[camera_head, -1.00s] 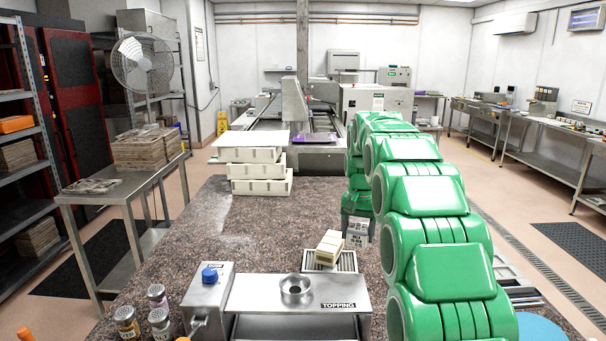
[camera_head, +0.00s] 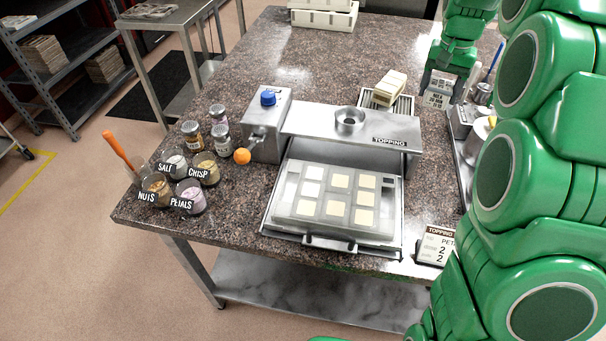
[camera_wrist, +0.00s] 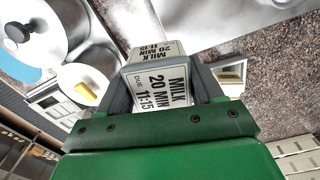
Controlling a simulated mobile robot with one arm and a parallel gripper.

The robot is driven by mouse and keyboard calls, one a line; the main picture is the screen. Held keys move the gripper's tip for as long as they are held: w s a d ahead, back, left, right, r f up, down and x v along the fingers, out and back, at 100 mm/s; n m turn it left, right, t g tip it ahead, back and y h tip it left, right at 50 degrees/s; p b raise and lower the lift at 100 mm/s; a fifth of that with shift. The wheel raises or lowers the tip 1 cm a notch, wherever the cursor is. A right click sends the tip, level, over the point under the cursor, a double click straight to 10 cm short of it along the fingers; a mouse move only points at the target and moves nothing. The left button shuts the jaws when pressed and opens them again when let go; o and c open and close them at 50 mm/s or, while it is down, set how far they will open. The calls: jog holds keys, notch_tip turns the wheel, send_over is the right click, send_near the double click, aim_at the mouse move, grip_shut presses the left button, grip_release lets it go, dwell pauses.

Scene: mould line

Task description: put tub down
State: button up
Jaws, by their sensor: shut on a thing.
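My gripper (camera_head: 441,80) hangs at the far right part of the stone-topped table (camera_head: 240,75). It is shut on a white piece labelled MILK 20 MIN, DUE 11:15 (camera_wrist: 160,88), which sits between its two dark fingers in the wrist view. The label of the piece (camera_head: 439,91) also shows in the head view, below my gripper. Its body is mostly hidden, so I cannot tell whether it is a tub. I also cannot tell whether it touches the tabletop.
Left of my gripper, a cream block (camera_head: 390,87) sits on a slatted grate (camera_head: 400,106). The TOPPING station (camera_head: 300,119) and a mould tray (camera_head: 330,228) are nearer. Open jars (camera_head: 189,195) stand at the left. Metal pans (camera_wrist: 110,25) lie close to the held piece.

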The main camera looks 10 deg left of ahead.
jog(key=s+f+n, duration=0.1)
jog(key=s+f, duration=0.2)
jog(key=s, duration=1.2)
jog(key=s+d+f+n, duration=0.1)
jog(key=s+f, duration=0.1)
jog(key=s, duration=1.3)
jog(key=shift+d+f+n, duration=0.3)
jog(key=shift+f, duration=0.1)
send_near(429, 205)
jog(key=shift+s+f, duration=0.6)
jog(key=shift+w+f, duration=0.5)
jog(key=shift+f, duration=0.1)
jog(key=shift+w+f, duration=0.15)
jog(key=shift+f, duration=1.6)
